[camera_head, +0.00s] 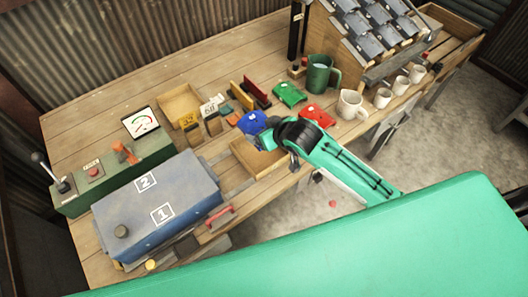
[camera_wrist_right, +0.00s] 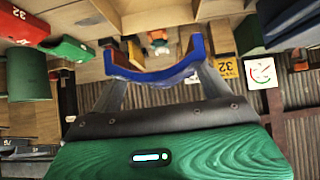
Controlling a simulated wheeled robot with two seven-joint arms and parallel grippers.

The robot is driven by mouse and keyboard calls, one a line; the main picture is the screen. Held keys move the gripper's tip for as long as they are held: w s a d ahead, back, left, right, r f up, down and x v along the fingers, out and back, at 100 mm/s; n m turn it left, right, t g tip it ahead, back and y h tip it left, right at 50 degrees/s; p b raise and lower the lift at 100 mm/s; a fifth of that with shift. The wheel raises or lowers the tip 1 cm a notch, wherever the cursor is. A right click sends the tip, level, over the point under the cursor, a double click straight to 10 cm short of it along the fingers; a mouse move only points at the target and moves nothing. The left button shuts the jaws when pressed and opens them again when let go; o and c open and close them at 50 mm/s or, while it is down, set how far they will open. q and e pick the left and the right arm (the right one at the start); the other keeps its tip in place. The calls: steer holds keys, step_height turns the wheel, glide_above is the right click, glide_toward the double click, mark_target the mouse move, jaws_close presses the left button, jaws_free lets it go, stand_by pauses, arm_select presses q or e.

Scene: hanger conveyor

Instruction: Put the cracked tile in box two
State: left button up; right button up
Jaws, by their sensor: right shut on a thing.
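My right gripper (camera_head: 268,138) reaches in from the right over the front edge of the bench. It is shut on a curved blue tile (camera_head: 252,122), which also shows between the fingers in the right wrist view (camera_wrist_right: 155,77). A green tile (camera_head: 290,93) and a red tile (camera_head: 318,114) lie to its right. I cannot make out a crack on any of them. A large blue box (camera_head: 155,205) at the left bears the labels 2 (camera_head: 146,182) and 1 (camera_head: 162,213) on its top, which looks closed. My left gripper is not in view.
An open wooden tray (camera_head: 240,150) lies just under my right gripper. Another wooden tray (camera_head: 166,101), number tags and a gauge (camera_head: 140,122) stand behind. A green jug (camera_head: 321,75), white mugs (camera_head: 351,104) and a rack of grey tiles (camera_head: 366,45) fill the right side.

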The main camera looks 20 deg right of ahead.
mark_target(265, 159)
step_height(265, 159, down, 12)
steer(key=shift+f+p, duration=0.15)
steer(key=shift+p, duration=0.25)
steer(key=o, duration=1.1)
steer(key=shift+f, duration=0.1)
steer(key=b+v, duration=0.1)
steer(key=v, duration=1.1)
steer(key=shift+s, duration=0.1)
